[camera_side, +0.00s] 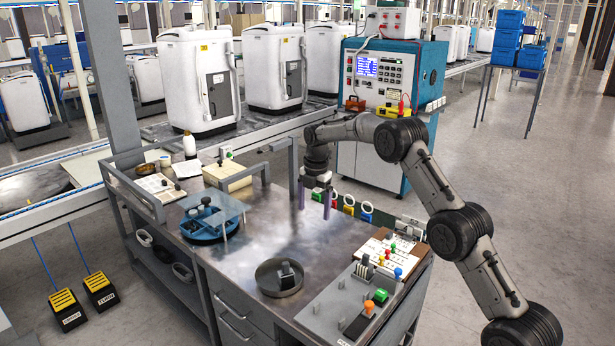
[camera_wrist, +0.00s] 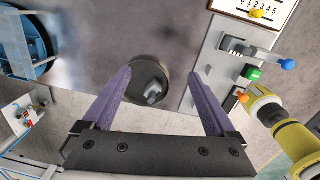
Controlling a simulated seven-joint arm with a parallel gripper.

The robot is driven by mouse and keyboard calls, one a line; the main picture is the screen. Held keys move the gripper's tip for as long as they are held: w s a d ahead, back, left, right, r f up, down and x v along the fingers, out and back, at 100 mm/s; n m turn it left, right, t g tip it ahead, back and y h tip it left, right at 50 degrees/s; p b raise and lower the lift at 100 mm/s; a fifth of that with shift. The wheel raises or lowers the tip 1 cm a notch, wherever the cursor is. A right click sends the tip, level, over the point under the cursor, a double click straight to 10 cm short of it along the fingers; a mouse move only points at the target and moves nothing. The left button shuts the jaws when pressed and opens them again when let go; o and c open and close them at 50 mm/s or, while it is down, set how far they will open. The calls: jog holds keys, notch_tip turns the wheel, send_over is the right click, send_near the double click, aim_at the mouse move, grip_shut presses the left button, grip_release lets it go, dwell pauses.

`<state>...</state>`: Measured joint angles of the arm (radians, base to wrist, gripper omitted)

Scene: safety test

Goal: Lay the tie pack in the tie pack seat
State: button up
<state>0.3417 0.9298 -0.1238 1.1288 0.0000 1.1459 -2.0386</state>
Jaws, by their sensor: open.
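My gripper (camera_side: 314,208) hangs above the metal bench with its two purple fingers apart and nothing between them. In the wrist view its fingers (camera_wrist: 171,100) frame a round metal dish (camera_wrist: 133,72). The dish (camera_side: 264,283) stands on the bench, below and to the left of my gripper in the side view. A small dark and grey piece (camera_side: 287,275) lies in it, which may be the tie pack; it also shows in the wrist view (camera_wrist: 153,91). No part is clearly marked as the tie pack seat; a grey fixture panel (camera_side: 322,307) lies right of the dish.
The panel carries grey upright pieces, a green button (camera_wrist: 253,73) and a blue knob (camera_wrist: 287,64). A blue round tray (camera_side: 207,236) is at left. Bench between tray and dish is clear.

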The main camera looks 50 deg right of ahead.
jog(key=s+a+r+t, duration=0.1)
jog(key=a+r, duration=0.1)
jog(key=r, duration=0.4)
jog(key=a+r+n+t, duration=0.1)
jog(key=a+r, duration=0.2)
jog(key=r, duration=0.2)
jog(key=s+a+r+t, duration=0.1)
jog(key=a+r, duration=0.1)
jog(key=r, duration=0.4)
jog(key=s+a+r+m+t, duration=0.1)
jog(key=s+a+r, duration=0.45)
jog(key=s, duration=0.35)
jog(key=s+a+r+m+t, duration=0.1)
jog(key=s+a+r, duration=0.3)
jog(key=s+r, duration=0.3)
jog(key=s+a+f+m, duration=0.1)
jog(key=s+f+m, duration=0.15)
jog(key=s, duration=0.45)
jog(key=s+a+f+m, duration=0.2)
jog(key=s+m, duration=0.2)
jog(key=s, duration=0.3)
jog(key=s+f+m, duration=0.7)
jog(key=f+m, duration=0.3)
jog(key=m, duration=0.2)
jog(key=shift+s+a, duration=0.25)
jog(key=shift+s, duration=0.15)
